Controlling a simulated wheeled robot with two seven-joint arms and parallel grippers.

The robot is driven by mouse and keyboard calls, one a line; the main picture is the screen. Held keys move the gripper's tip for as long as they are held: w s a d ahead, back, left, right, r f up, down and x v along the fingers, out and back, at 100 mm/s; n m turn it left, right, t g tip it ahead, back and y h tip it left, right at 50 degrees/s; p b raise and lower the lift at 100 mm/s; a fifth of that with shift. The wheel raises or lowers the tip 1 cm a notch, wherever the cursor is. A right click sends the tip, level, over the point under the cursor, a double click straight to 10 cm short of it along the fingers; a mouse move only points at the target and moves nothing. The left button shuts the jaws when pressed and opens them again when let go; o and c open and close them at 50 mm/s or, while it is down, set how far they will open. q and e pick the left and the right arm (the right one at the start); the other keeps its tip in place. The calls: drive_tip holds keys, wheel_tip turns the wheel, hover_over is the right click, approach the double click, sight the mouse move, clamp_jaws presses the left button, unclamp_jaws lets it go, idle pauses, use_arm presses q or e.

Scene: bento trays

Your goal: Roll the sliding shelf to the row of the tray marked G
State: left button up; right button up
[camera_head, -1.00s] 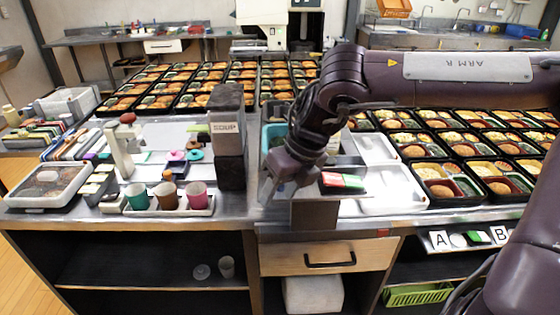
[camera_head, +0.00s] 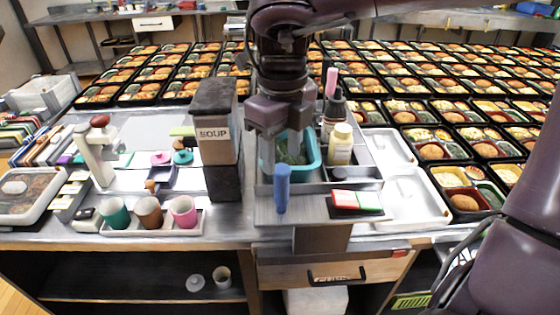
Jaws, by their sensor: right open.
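The sliding shelf (camera_head: 300,212) is a grey metal platform at the front middle of the counter. An upright blue peg handle (camera_head: 282,190) stands at its front left. My right gripper (camera_head: 282,158) is open and points down just above the handle, in front of a teal tub (camera_head: 312,153); I cannot tell whether it touches the handle. Rows of black bento trays (camera_head: 480,150) fill the counter behind and to the right. No G mark is legible, so I cannot tell which tray it is. My left gripper is not in view.
The shelf carries bottles (camera_head: 341,145) and a red-and-green block (camera_head: 356,200). A tall SOUP box (camera_head: 215,135) stands close on its left, beside three cups (camera_head: 149,212). White empty trays (camera_head: 415,208) lie to its right. A drawer (camera_head: 330,273) is below.

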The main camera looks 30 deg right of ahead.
sight(281, 181)
drive_tip(key=shift+w+d, duration=0.1)
drive_tip(key=shift+w, duration=0.15)
drive_tip(key=shift+w+f, duration=0.1)
drive_tip(key=shift+f, duration=0.15)
drive_tip(key=f, duration=0.6)
drive_tip(key=shift+s, duration=0.2)
drive_tip(key=shift+f, duration=0.55)
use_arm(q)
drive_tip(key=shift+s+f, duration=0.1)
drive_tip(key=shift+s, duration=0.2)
use_arm(e)
clamp_jaws()
